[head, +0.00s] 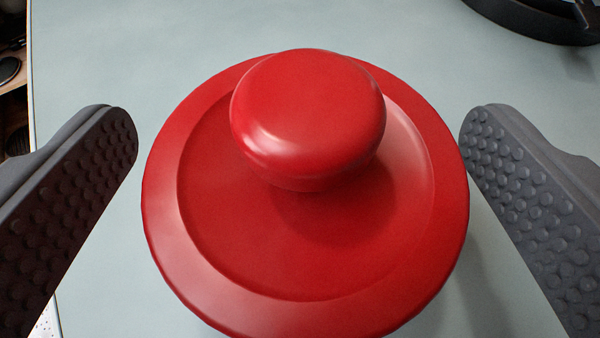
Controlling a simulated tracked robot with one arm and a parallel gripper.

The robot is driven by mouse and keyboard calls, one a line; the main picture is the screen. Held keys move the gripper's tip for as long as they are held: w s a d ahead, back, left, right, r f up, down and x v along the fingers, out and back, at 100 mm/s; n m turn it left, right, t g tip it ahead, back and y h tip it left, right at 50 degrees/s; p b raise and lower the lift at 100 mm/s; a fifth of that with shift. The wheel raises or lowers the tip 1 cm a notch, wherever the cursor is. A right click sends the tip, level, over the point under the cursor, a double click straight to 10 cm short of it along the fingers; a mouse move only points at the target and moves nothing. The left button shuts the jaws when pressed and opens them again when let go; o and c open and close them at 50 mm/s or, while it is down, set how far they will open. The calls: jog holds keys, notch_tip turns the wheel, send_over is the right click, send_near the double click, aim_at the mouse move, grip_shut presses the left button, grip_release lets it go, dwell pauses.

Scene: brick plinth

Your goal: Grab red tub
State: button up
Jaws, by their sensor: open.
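The red tub (235,240) is in the middle of the head view, seen from above. It shows a round, rimmed red top with a large rounded knob (307,115) standing on it. The tub's sides below the rim are hidden. My gripper (300,135) is open, with one dark studded finger at the left of the tub and one at the right. A small gap shows between the left finger and the rim. The right finger's tip appears very close to the rim, and I cannot tell if they touch. Nothing is held.
The tub is over a pale grey-green surface (140,50). A black round object (535,22) is at the top right. The surface's edge runs down the left side, with dark items (10,65) beyond it.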

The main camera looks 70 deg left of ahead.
jog(key=c, duration=1.2)
jog(key=shift+r, duration=0.1)
